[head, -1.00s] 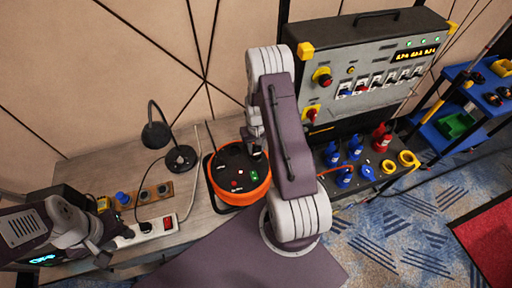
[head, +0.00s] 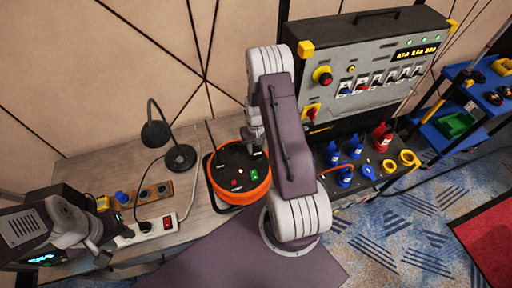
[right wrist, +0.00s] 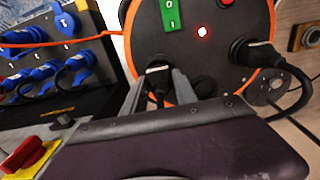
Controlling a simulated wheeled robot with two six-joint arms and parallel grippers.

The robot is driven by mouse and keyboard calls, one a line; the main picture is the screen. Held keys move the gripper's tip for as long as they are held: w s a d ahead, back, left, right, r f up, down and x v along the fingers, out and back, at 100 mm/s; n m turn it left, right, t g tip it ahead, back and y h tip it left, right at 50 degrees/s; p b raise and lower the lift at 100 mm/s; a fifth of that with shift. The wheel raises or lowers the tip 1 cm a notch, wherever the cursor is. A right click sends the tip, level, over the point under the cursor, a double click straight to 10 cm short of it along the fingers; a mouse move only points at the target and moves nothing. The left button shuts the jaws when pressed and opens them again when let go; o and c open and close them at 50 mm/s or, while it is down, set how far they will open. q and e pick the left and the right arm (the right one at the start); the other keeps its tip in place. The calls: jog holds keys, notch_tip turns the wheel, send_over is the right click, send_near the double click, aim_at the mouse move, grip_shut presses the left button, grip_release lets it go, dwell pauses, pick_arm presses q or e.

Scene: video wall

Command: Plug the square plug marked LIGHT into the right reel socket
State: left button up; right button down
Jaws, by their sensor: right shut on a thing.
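The orange-rimmed black reel (head: 262,190) stands on the wooden bench, and its top fills the upper part of the right wrist view (right wrist: 218,62). My right gripper (right wrist: 160,92) is shut on a black plug (right wrist: 158,72) with a small pale label, too small to read. The plug is upright at a round socket on the reel's face; I cannot tell how deep it sits. Another black plug (right wrist: 257,54) with a cable sits in a socket across the reel. My left gripper (head: 104,258) is beside the white power strip (head: 154,228); its jaws are unclear.
A black desk lamp (head: 181,157) stands left of the reel. A wooden socket strip (head: 153,194) lies near the power strip. A grey control case (head: 375,70) and blue and red connectors (head: 383,137) are to the right. The reel has a green switch (right wrist: 172,14).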

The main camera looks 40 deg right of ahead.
jog(key=shift+f+b, duration=0.55)
jog(key=shift+f, duration=0.2)
jog(key=shift+c, duration=2.4)
grip_release()
jog(key=shift+r+p, duration=2.45)
jog(key=shift+r, duration=0.65)
jog(key=shift+f, duration=0.1)
